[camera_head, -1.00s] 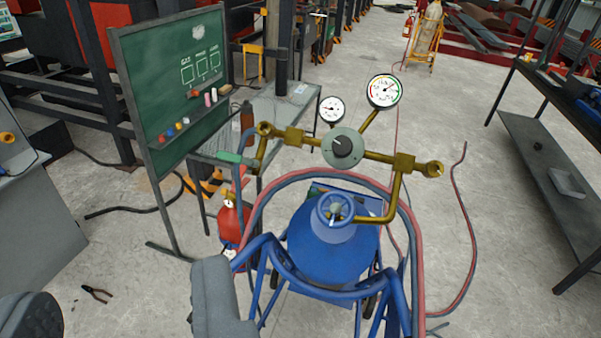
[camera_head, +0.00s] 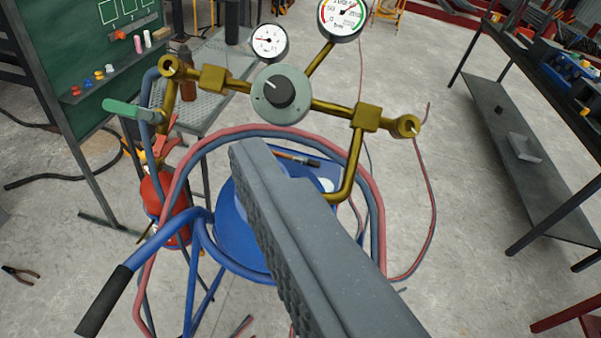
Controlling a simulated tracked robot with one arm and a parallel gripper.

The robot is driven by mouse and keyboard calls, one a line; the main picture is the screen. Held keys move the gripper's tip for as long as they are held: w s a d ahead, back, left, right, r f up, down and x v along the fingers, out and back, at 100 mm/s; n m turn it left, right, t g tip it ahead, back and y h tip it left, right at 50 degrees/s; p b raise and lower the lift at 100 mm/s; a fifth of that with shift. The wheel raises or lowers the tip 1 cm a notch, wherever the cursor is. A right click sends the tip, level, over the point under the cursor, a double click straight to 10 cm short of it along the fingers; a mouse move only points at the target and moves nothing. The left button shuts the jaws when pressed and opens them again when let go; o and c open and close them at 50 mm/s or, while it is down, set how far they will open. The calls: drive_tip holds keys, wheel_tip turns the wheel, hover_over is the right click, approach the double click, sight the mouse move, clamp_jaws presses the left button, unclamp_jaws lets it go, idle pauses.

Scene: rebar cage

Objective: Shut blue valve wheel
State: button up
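The blue gas cylinder (camera_head: 232,232) stands in its blue cart, below a brass regulator with a grey-green body and dark knob (camera_head: 280,93). The blue valve wheel on top of the cylinder is hidden behind my gripper. One thick grey finger of my gripper (camera_head: 262,170) shows, running from the lower right up across the cylinder top. Its ridged inner pad faces left and is bare, with nothing held against it. The other finger is out of view. I cannot tell whether the visible finger touches the wheel.
Red and blue hoses (camera_head: 372,195) loop around the cylinder. The cart's black handle grip (camera_head: 104,300) is at lower left. A red extinguisher (camera_head: 165,200) and green chalkboard (camera_head: 75,50) stand left. A dark shelf (camera_head: 520,140) is right, with clear floor before it.

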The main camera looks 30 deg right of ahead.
drive_tip(key=w+d+f+n+t+h+b, duration=0.1)
drive_tip(key=w+d+f+b, duration=0.1)
drive_tip(key=d+f, duration=0.5)
drive_tip(key=w+d+f+t+b, duration=0.1)
drive_tip(key=d+f, duration=0.2)
drive_tip(key=f, duration=0.8)
drive_tip(key=shift+w+d+b, duration=0.15)
drive_tip(key=shift+w+d, duration=0.05)
drive_tip(key=shift+w, duration=2.1)
drive_tip(key=shift+w+d+b, duration=0.1)
drive_tip(key=shift+w+d, duration=0.05)
drive_tip(key=shift+w, duration=2.1)
drive_tip(key=shift+w+d+b, duration=0.15)
drive_tip(key=shift+w+d, duration=0.05)
drive_tip(key=shift+w, duration=2.1)
drive_tip(key=c, duration=1)
